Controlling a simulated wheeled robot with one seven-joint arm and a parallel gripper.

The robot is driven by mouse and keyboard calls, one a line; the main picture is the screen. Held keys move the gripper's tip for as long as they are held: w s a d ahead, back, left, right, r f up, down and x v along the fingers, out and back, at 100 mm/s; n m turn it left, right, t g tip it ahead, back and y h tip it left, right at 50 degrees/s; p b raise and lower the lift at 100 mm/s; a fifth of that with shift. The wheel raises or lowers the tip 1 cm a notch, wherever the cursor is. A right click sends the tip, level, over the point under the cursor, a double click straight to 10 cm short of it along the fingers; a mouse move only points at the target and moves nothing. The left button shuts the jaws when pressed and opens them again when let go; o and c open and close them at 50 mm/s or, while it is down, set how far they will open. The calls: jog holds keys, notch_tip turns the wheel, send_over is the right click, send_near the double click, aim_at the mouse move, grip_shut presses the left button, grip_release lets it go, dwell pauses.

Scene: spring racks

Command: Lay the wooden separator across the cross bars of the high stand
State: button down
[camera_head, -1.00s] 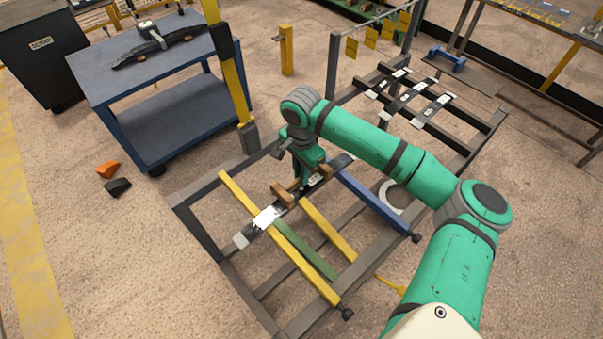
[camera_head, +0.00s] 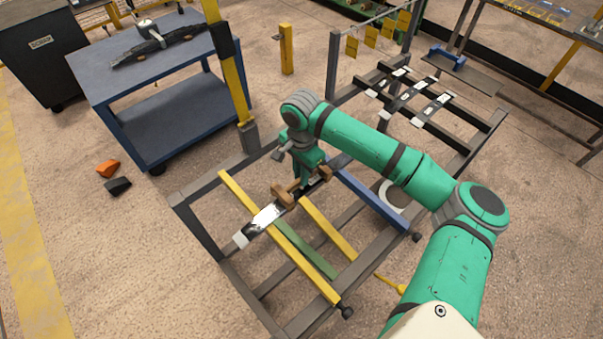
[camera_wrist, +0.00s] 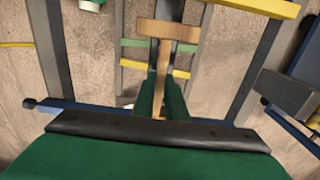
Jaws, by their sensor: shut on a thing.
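The wooden separator (camera_head: 285,194) is brown, with a block at each end of a bar. My gripper (camera_head: 307,182) is shut on it over the near stand (camera_head: 245,283), whose cross bars are yellow (camera_head: 250,207), green and blue. In the wrist view my green fingers (camera_wrist: 162,90) close on the middle bar of the separator (camera_wrist: 168,30), with its far block ahead of them. A dark leaf spring with a white label (camera_head: 264,217) lies across the bars under the separator. I cannot tell whether the separator touches the spring. My wrist hides part of it.
A second stand (camera_head: 488,122) behind right carries several dark leaf springs (camera_head: 402,90). A blue cart (camera_head: 140,65) stands at the back left beside a yellow post (camera_head: 228,65). Orange (camera_head: 107,168) and black pieces lie on the floor. The left floor is open.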

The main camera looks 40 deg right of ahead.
jog(key=shift+f, duration=0.75)
jog(key=c, duration=1.7)
grip_release()
notch_tip(320, 180, up, 11)
jog(key=shift+f, duration=0.1)
